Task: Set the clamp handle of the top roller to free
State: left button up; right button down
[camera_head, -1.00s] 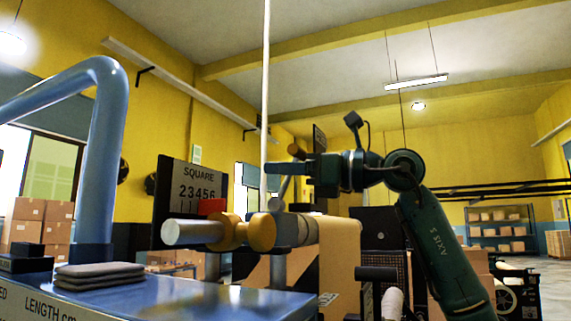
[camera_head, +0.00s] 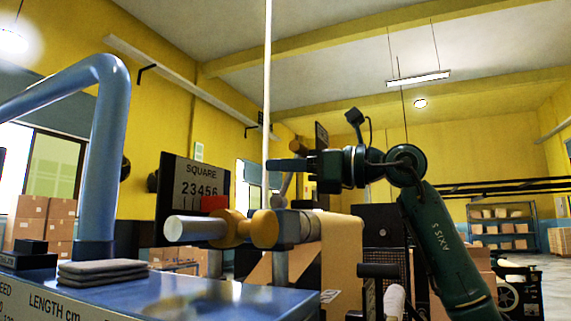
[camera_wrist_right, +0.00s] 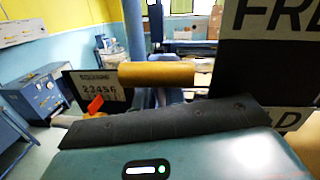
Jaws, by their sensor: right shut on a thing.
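The top roller (camera_head: 190,228) is a pale shaft with orange collars (camera_head: 264,229) at the machine, with kraft paper (camera_head: 342,250) hanging from it. The clamp handle is a grey lever rising behind the roller, with an orange-brown grip (camera_head: 299,145) at its top; the grip also lies across the right wrist view (camera_wrist_right: 157,74). My right gripper (camera_head: 284,165) is shut on the clamp handle just below the visible end of the grip. The fingers hide part of the lever. A black-and-white sign (camera_wrist_right: 275,15) beside it reads "FRE", cut off. My left gripper is out of view.
A blue machine table (camera_head: 200,296) with a stack of grey pads (camera_head: 103,270) is at lower left, under a blue tube (camera_head: 103,150). A dark "SQUARE 23456" board (camera_head: 193,190) stands behind the roller. A thin white pole (camera_head: 267,90) rises near my fingers.

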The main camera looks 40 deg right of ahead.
jog(key=shift+w+f, duration=0.25)
jog(key=shift+f, duration=0.15)
jog(key=c, duration=1.8)
grip_release()
jog(key=shift+c, duration=0.2)
jog(key=o, duration=0.3)
jog(key=shift+w+d, duration=0.1)
jog(key=shift+w, duration=0.1)
jog(key=o, duration=0.4)
jog(key=shift+s+r, duration=0.15)
jog(key=shift+s, duration=0.1)
jog(key=o, duration=0.7)
jog(key=shift+o, duration=0.2)
jog(key=r+b+v, duration=0.1)
jog(key=b+v, duration=0.1)
jog(key=v, duration=1.1)
jog(key=shift+f, duration=0.35)
